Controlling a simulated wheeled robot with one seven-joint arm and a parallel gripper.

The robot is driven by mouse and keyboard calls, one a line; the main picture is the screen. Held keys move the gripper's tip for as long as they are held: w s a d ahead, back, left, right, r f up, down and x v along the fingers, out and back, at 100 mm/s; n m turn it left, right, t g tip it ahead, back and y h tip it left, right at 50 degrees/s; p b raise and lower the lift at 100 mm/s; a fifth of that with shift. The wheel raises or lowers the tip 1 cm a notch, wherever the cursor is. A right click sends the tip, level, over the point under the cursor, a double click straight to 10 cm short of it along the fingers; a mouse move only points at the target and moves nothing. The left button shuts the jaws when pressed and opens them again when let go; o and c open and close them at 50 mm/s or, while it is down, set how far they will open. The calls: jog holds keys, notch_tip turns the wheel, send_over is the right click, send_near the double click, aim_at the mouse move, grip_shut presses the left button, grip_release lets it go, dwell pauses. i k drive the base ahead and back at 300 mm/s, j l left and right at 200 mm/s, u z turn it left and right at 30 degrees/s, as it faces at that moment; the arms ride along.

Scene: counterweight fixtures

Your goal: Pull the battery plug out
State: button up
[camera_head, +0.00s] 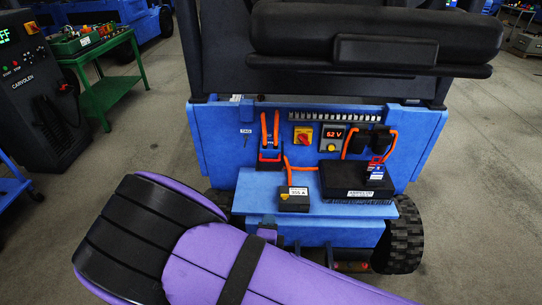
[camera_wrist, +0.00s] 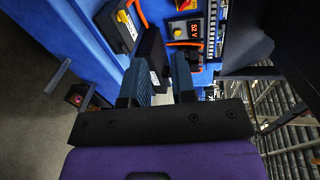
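A blue plug-like connector (camera_head: 270,151) with two upright orange cables sits at the left of the blue rear panel in the head view; it may be the battery plug, but I cannot read a label on it. A small red and blue piece (camera_head: 377,168) stands on the black box (camera_head: 360,181), right of centre. My gripper (camera_wrist: 158,85) shows in the wrist view with its two dark fingers apart. The black box (camera_wrist: 151,58) shows beyond the gap between them. I see nothing held. My gripper is outside the head view.
The panel carries a red and yellow switch (camera_head: 303,136), a "52 V" display (camera_head: 333,139) and black sockets (camera_head: 381,139) with orange cable. A black and yellow box (camera_head: 294,199) sits on the blue ledge (camera_head: 258,190). A black seat (camera_head: 375,40) overhangs above. A green table (camera_head: 105,88) stands left.

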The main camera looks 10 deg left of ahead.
aim_at(270, 150)
jog(key=i+j, duration=0.1)
jog(key=i, duration=0.25)
jog(key=i+j, duration=0.1)
jog(key=i, duration=0.25)
jog(key=i+j+z, duration=0.1)
jog(key=i+j, duration=0.1)
